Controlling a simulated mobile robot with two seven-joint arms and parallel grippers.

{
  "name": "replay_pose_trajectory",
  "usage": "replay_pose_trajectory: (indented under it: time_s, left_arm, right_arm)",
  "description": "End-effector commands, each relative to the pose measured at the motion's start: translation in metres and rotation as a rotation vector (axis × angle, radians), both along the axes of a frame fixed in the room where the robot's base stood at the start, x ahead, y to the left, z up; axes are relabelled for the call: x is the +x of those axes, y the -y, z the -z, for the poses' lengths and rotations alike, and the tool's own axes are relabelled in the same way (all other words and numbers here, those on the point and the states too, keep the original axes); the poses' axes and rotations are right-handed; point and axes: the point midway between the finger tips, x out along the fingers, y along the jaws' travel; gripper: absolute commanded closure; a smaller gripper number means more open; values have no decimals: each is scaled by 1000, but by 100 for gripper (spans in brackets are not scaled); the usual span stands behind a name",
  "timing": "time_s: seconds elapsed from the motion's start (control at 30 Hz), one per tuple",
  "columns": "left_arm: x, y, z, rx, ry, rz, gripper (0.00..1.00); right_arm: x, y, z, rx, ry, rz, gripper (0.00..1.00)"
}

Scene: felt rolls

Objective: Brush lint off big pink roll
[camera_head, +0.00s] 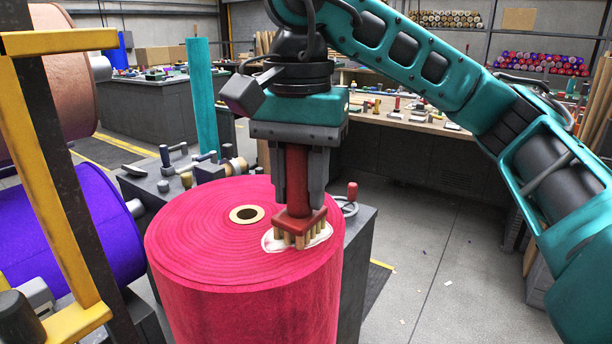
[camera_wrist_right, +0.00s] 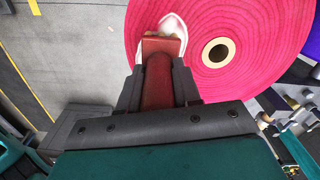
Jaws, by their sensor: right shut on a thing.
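The big pink roll (camera_head: 215,270) stands upright in the middle of the head view, its spiral top face up around a tan core (camera_head: 246,214). It also fills the upper right of the right wrist view (camera_wrist_right: 260,20). A pale patch of lint (camera_head: 272,240) lies on the top face, right of the core. My right gripper (camera_head: 296,190) is shut on the handle of a red brush (camera_head: 299,216) and holds it upright, its tan bristles down at the lint patch. The brush partly hides the patch. The brush also shows in the wrist view (camera_wrist_right: 160,80). My left gripper is not in view.
A yellow and dark rack with a purple roll (camera_head: 70,235) and a brown roll (camera_head: 65,100) stands at the left. A grey bench (camera_head: 350,260) with tools is close behind the pink roll. The floor at right (camera_head: 450,280) is mostly clear, with small scraps.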

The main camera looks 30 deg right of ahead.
Motion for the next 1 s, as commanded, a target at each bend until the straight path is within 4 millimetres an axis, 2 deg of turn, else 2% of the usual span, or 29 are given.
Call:
replay_pose_trajectory:
  time_s: [0.3, 0.47, 0.8, 1.0]
  left_arm:
    - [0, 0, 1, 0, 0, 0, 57]
    - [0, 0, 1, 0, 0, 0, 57]
    - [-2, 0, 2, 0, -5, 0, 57]
    - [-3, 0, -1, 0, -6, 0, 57]
  right_arm:
    - [-9, -21, 1, 1, 2, -2, 98]
    - [-11, -26, 1, 1, 2, -1, 98]
    - [-10, -25, 1, 1, 1, 1, 98]
    - [-6, -13, 1, 1, 0, 3, 98]
